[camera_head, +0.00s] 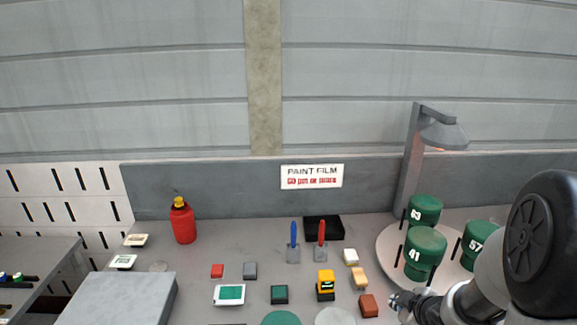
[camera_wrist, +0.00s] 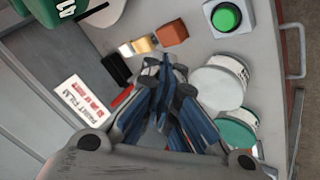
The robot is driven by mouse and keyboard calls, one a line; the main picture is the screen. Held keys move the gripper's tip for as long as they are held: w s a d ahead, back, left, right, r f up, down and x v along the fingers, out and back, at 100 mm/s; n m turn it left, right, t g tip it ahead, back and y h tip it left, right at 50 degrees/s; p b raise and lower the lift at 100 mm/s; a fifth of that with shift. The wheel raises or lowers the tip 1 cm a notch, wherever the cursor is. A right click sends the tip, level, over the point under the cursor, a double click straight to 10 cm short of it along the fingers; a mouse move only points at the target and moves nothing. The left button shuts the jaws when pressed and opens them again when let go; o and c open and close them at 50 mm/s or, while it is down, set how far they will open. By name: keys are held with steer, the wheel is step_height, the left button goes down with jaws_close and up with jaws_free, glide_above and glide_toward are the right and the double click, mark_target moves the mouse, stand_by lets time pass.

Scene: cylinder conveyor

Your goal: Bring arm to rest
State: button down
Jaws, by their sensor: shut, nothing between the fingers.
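My gripper (camera_head: 402,299) is at the lower right in the head view, at the end of my arm, above the right part of the bench. In the wrist view my gripper (camera_wrist: 162,100) is shut, its fingers together with nothing between them. It is apart from the bench objects. The bench top (camera_head: 202,262) lies below it.
A round tray (camera_head: 385,247) with green cylinders (camera_head: 426,250) stands right, near a grey lamp (camera_head: 440,133). Blocks (camera_head: 368,305), two scrapers (camera_head: 293,247) and a red bottle (camera_head: 182,222) stand on the bench. A green button (camera_wrist: 226,17) and white lid (camera_wrist: 218,86) show in the wrist view.

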steer(key=s+a+r+m+g+h, duration=0.1)
steer(key=s+a+r+m, duration=0.1)
steer(key=s+r+m, duration=0.3)
steer(key=s+a+r+h, duration=0.1)
steer(key=s+r+h, duration=0.15)
steer(key=r, duration=0.45)
steer(key=s+a+r+m+g+y, duration=0.1)
steer(key=s+a+r+m+y, duration=0.1)
steer(key=s+a, duration=0.4)
steer(key=s+a+r+m+g+y+b, duration=0.1)
steer(key=s+a+r+m, duration=0.1)
steer(key=s+a, duration=0.4)
steer(key=s, duration=0.5)
steer(key=shift+s+m+g+y, duration=0.35)
steer(key=shift+s+m+g, duration=0.05)
